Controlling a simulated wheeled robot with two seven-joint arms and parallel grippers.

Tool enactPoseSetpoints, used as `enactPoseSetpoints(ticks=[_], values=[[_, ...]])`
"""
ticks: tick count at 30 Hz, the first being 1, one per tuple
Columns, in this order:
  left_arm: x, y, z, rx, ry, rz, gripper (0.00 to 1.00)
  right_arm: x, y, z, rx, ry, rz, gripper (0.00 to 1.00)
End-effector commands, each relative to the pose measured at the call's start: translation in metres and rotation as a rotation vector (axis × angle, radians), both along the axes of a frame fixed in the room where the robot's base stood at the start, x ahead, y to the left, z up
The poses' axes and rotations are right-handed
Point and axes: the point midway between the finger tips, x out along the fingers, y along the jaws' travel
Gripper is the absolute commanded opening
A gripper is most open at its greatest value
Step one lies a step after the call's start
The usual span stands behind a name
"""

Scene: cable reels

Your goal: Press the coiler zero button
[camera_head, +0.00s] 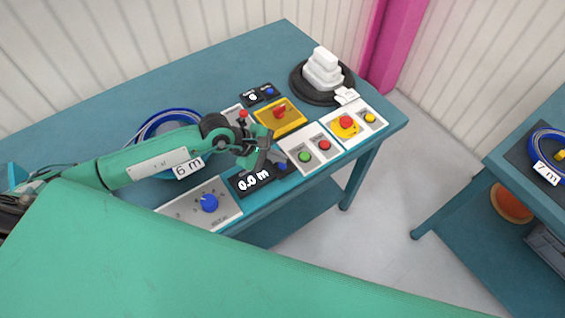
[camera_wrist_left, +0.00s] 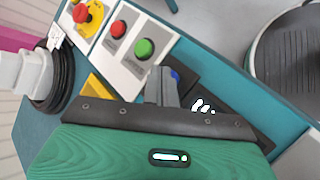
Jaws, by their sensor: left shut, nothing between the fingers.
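A black display panel (camera_head: 253,181) reading 0.0 m lies near the front edge of the teal table, with a blue button (camera_head: 284,166) at its right end. My left gripper (camera_head: 272,163) is shut and empty, with its fingertips right beside this blue button. In the left wrist view, the shut fingers (camera_wrist_left: 161,86) partly cover the blue button (camera_wrist_left: 175,76); I cannot tell whether they touch it. The display (camera_wrist_left: 203,105) is partly hidden by the gripper body there. A second small black panel with a blue button (camera_head: 270,91) sits further back. My right gripper is not in view.
A panel with green (camera_head: 305,157) and red buttons, and a red-and-yellow emergency stop (camera_head: 346,122), lie to the right. A yellow panel (camera_head: 293,121) is behind. A blue knob panel (camera_head: 209,203) and a blue cable coil (camera_head: 150,130) are left.

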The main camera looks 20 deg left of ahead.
Motion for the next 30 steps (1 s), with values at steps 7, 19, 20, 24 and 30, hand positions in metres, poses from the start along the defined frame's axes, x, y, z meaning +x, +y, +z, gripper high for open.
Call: enactPoseSetpoints(ticks=[7,19,20,24,30], values=[[0.0,0.0,0.005,0.0,-0.001,0.0,0.0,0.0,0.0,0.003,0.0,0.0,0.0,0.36],[0.0,0.0,0.044,0.0,-0.002,-0.001,0.0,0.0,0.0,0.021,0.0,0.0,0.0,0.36],[0.0,0.0,0.047,0.0,-0.002,-0.001,0.0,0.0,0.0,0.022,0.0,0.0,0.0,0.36],[0.0,0.0,0.051,0.001,-0.001,-0.001,0.0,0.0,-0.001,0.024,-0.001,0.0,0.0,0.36],[0.0,0.0,0.05,0.0,-0.001,-0.001,0.0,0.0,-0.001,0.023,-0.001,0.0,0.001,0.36]])
